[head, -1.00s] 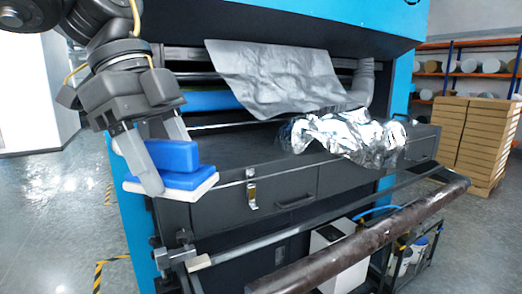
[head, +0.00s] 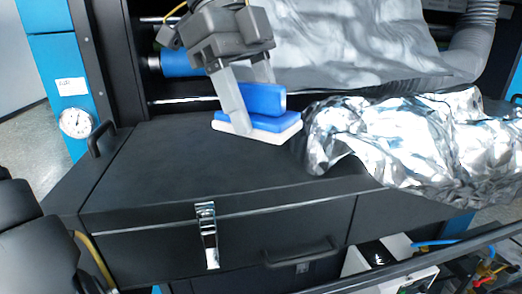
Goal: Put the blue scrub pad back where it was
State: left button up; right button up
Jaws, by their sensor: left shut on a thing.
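The blue scrub pad (head: 264,99) has a blue block handle on a blue layer with a white base. My left gripper (head: 250,105) is shut on its handle, with one finger in front and the other mostly hidden behind. The pad is over the rear part of the machine's black top surface (head: 180,160), white side down. I cannot tell whether it touches that surface. My right gripper is not in view.
Crumpled silver foil (head: 410,140) lies just right of the pad. A grey sheet (head: 350,45) hangs behind it, and a blue roller (head: 180,63) runs behind the gripper. The black top is bare to the left and front. A gauge (head: 76,122) is at the left.

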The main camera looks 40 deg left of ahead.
pick_arm(q)
jog(key=shift+s+r, duration=0.15)
jog(key=shift+s, duration=0.1)
jog(key=w+a+f+p, duration=0.4)
jog(key=w+a+p, duration=0.1)
jog(key=a, duration=0.3)
jog(key=p, duration=0.1)
send_over(241, 165)
jog(key=s, duration=0.1)
jog(key=f, duration=0.4)
jog(key=shift+s, duration=0.2)
jog(key=shift+w+a+f, duration=0.25)
jog(key=shift+a+f, duration=0.1)
jog(key=shift+f, duration=0.2)
jog(key=shift+a+f+p, duration=0.1)
jog(key=shift+p, duration=0.25)
jog(key=f+p, duration=0.2)
jog(key=f, duration=0.1)
jog(key=shift+w+a, duration=0.15)
jog(key=shift+a, duration=0.05)
jog(key=shift+w+f, duration=0.1)
jog(key=shift+f, duration=0.35)
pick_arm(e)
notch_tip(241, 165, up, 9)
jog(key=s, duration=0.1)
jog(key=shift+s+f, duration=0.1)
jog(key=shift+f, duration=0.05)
